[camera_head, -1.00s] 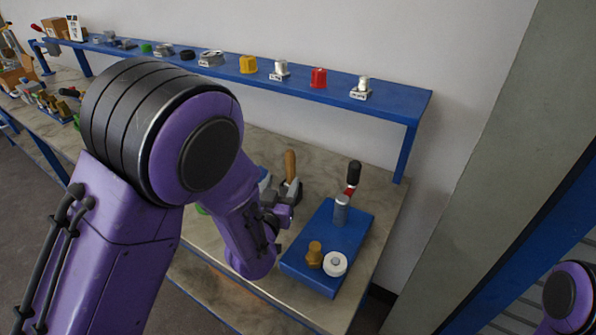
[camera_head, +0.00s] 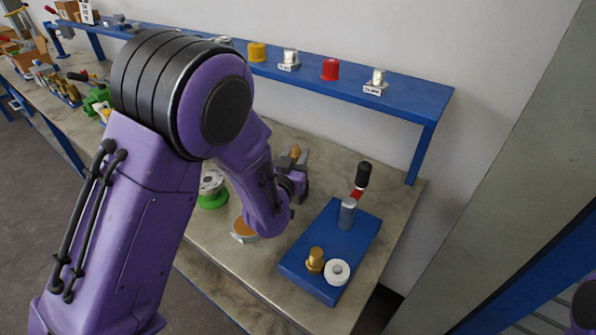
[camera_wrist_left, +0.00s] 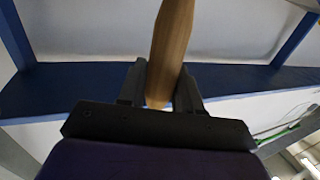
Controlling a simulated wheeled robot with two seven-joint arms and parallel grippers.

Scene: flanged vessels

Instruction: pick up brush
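The brush shows as a wooden handle (camera_wrist_left: 170,50) in the left wrist view. Its rounded end lies between the two fingers of my left gripper (camera_wrist_left: 161,85). The fingers stand close on both sides of the handle; I cannot tell whether they press on it. In the head view my left gripper (camera_head: 292,178) is over the rear of the bench. Only the top of the wooden handle (camera_head: 295,151) shows there; the gripper and arm hide the rest. The bristles are not visible. My right gripper is out of view.
A blue plate (camera_head: 305,262) with a black-handled clamp, a brass piece and a white ring is right of the gripper. A green-based flanged part (camera_head: 212,190) and an orange-topped disc (camera_head: 243,229) lie left. A blue shelf (camera_head: 420,95) runs behind.

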